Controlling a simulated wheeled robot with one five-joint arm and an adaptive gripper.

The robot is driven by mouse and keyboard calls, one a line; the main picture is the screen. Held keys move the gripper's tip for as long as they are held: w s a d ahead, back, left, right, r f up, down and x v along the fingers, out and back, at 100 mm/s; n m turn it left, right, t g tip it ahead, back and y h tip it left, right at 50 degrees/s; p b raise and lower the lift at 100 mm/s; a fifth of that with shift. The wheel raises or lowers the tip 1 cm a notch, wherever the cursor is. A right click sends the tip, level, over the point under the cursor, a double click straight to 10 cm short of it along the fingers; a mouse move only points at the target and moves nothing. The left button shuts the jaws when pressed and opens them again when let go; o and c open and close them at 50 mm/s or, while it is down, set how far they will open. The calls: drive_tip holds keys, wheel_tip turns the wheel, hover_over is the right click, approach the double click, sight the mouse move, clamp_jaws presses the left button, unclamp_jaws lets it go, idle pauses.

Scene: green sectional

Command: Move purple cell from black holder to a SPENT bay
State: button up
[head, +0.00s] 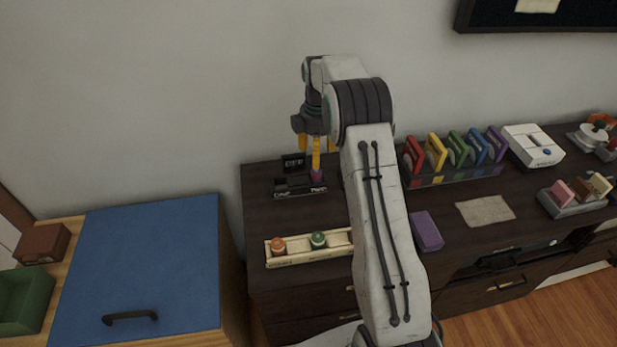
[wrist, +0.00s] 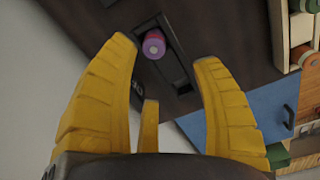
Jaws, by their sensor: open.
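The purple cell (wrist: 154,45) stands in the black holder (wrist: 176,52) in the wrist view, its pale round end facing the camera. In the head view the cell (head: 317,174) shows small in the holder (head: 298,190) at the back left of the dark cabinet. My gripper (head: 314,158) is above the holder, pointing down. In the wrist view its yellow fingers (wrist: 165,50) are open and empty, with the cell between the tips in the picture but apparently beyond them. A pale wooden rack (head: 300,257) holds an orange-topped and a green-topped cell; my arm hides its right end. Its labels are unreadable.
A small black sign (head: 294,165) rises at the back of the holder. A blue panel with a handle (head: 145,265) lies left, across a gap.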

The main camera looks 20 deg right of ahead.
sight(316, 171)
drive_tip(key=shift+w+d+f+n, duration=0.1)
drive_tip(key=shift+w+f+n, duration=0.15)
drive_tip(key=shift+f, duration=0.4)
drive_tip(key=shift+w+d+f+n, duration=0.15)
drive_tip(key=shift+w+f, duration=0.2)
drive_tip(key=shift+f, duration=0.25)
drive_tip(key=shift+s+f, duration=0.1)
drive_tip(key=shift+f, duration=3.35)
clamp_jaws()
